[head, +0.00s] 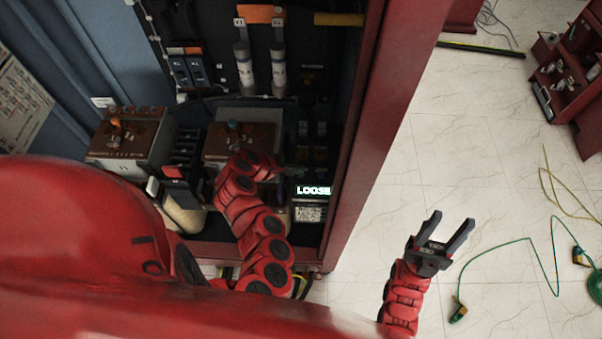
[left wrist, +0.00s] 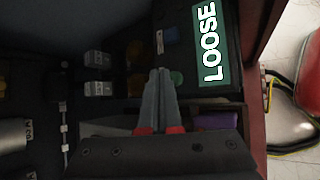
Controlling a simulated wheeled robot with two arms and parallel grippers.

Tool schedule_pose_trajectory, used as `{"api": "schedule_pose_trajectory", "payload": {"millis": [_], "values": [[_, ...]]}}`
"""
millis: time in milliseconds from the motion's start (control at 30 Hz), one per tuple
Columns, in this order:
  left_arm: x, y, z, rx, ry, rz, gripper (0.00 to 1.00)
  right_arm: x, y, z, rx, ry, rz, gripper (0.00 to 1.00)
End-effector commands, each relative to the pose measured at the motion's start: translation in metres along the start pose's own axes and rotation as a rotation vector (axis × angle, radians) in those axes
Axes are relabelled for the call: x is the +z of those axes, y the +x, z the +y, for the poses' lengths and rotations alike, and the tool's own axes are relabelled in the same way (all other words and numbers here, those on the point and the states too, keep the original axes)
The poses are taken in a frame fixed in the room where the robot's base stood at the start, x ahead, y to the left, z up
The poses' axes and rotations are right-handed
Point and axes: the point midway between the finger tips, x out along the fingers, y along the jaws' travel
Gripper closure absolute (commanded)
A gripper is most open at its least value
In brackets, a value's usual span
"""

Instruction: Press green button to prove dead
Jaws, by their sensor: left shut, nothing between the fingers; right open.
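In the head view my left gripper (head: 297,171) reaches into the cabinet, dark against the dark panel, just above a lit sign reading LOOSE (head: 313,190). The sign also shows right of the fingers in the left wrist view (left wrist: 210,45). My right gripper (head: 441,232) is open and empty over the floor.
The cabinet's red frame (head: 362,130) edges the panel on the right. Brown-topped blocks (head: 130,133) and white cylinders (head: 245,68) stand inside. Green cable (head: 502,245) lies on the tiled floor (head: 430,140). A red unit (head: 565,75) stands at far right.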

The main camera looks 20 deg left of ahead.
Motion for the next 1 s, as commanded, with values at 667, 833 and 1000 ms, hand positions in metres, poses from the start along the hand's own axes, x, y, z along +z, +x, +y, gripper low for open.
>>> {"api": "schedule_pose_trajectory", "payload": {"millis": [667,833,1000], "values": [[-0.004,0.006,-0.004,0.000,0.000,0.000,1.00,0.002,-0.009,-0.001,0.000,0.000,0.000,0.50],[-0.004,0.006,-0.004,0.000,0.000,0.000,1.00,0.002,-0.009,-0.001,0.000,0.000,0.000,0.50],[-0.005,0.007,-0.005,0.000,0.000,0.000,1.00,0.002,-0.010,-0.001,0.000,0.000,0.000,0.50]]}}
